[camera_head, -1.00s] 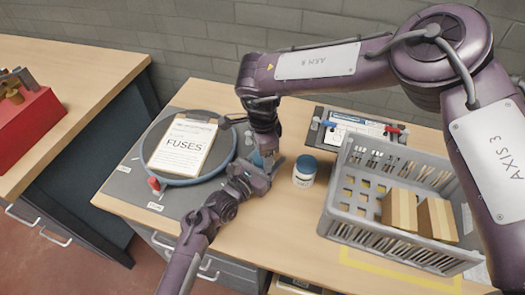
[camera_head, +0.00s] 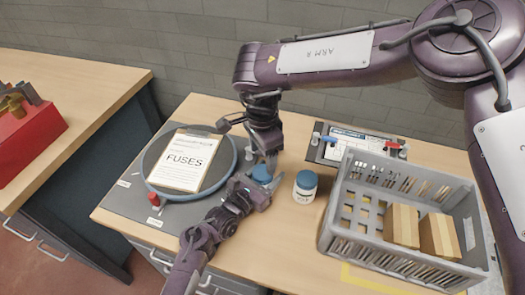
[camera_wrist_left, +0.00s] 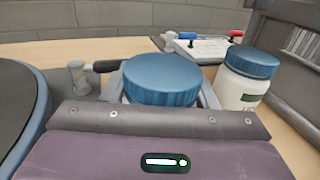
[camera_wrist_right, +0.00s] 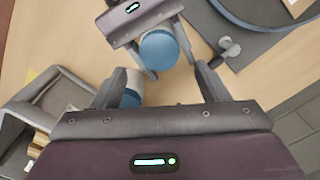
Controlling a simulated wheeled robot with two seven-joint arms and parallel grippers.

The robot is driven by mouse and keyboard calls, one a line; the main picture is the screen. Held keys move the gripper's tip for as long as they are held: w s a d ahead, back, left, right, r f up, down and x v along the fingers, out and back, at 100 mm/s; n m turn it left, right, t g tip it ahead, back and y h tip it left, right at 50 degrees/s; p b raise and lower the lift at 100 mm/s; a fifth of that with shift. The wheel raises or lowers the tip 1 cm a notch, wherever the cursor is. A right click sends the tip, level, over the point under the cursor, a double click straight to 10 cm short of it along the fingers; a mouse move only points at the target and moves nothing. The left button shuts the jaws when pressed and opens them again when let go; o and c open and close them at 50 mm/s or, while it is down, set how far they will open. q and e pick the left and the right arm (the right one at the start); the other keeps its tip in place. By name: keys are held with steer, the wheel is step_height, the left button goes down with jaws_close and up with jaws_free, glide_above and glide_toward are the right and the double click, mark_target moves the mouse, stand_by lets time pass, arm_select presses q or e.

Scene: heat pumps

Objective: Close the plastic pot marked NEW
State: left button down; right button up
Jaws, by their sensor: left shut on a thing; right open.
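A pot with a blue lid (camera_head: 262,173) stands on the bench, held in my left gripper (camera_head: 257,186). In the left wrist view its lid (camera_wrist_left: 161,79) sits level between the fingers; its body and any marking are hidden. My right gripper (camera_head: 269,162) is open, pointing down just above this lid. In the right wrist view the lid (camera_wrist_right: 158,50) shows beyond the two spread fingertips, apart from them. A second white pot (camera_head: 305,187) with a blue lid stands upright to the right, apart from both grippers. It also shows in the left wrist view (camera_wrist_left: 245,82); its lettering is unclear.
A grey crate (camera_head: 338,243) with cardboard boxes stands at the right. Bare wood shows in front of the pots.

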mark_target(262, 173)
step_height(262, 173, up, 2)
steer(key=n, duration=0.4)
steer(key=shift+r, duration=0.1)
steer(key=shift+f, duration=4)
steer(key=shift+c, duration=0.2)
steer(key=c, duration=1)
steer(key=shift+o, duration=0.2)
steer(key=m, duration=0.6)
steer(key=o, duration=1.1)
steer(key=shift+s, duration=0.1)
